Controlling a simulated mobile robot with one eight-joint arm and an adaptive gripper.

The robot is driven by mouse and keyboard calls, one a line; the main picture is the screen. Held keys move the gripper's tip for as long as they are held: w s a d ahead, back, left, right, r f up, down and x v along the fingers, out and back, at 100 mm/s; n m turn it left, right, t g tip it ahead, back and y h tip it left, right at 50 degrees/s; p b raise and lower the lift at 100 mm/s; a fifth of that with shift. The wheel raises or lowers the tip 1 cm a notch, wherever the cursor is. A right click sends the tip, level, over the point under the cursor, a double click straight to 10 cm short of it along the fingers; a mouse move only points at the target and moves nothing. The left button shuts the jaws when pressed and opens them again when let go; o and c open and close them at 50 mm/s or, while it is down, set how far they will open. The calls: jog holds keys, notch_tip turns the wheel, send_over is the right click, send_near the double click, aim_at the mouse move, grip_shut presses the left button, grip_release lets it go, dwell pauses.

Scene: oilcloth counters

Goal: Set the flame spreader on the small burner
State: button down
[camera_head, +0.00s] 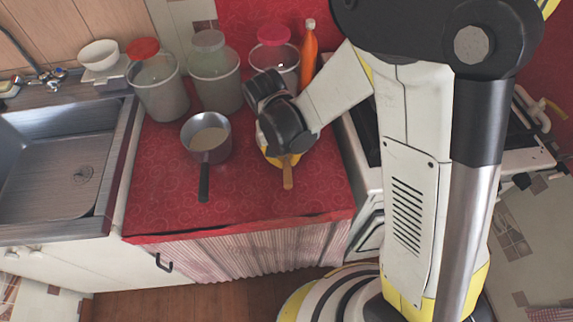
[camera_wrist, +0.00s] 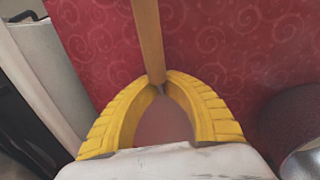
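The flame spreader's wooden handle (camera_head: 288,172) sticks out below my gripper (camera_head: 285,155) toward the counter's front. In the wrist view the handle (camera_wrist: 149,35) runs up from between the yellow fingertips of my gripper (camera_wrist: 162,82), which close on its near end. The spreader's plate is not clearly visible; a plain brownish patch shows between the fingers, and I cannot tell whether it is the plate. My gripper is over the red counter. The white stove (camera_head: 365,182) stands right of the counter; my arm covers most of its top, and the small burner is hidden.
A saucepan (camera_head: 208,150) with a dark handle stands left of my gripper. Several lidded jars (camera_head: 160,90) and an orange bottle (camera_head: 308,58) line the back. A sink (camera_head: 60,160) is at left. The red counter (camera_head: 250,195) is clear at the front.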

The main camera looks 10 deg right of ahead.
jog(key=shift+f, duration=0.8)
jog(key=shift+f+b, duration=0.4)
jog(key=shift+b, duration=0.1)
jog(key=c, duration=1.5)
grip_release()
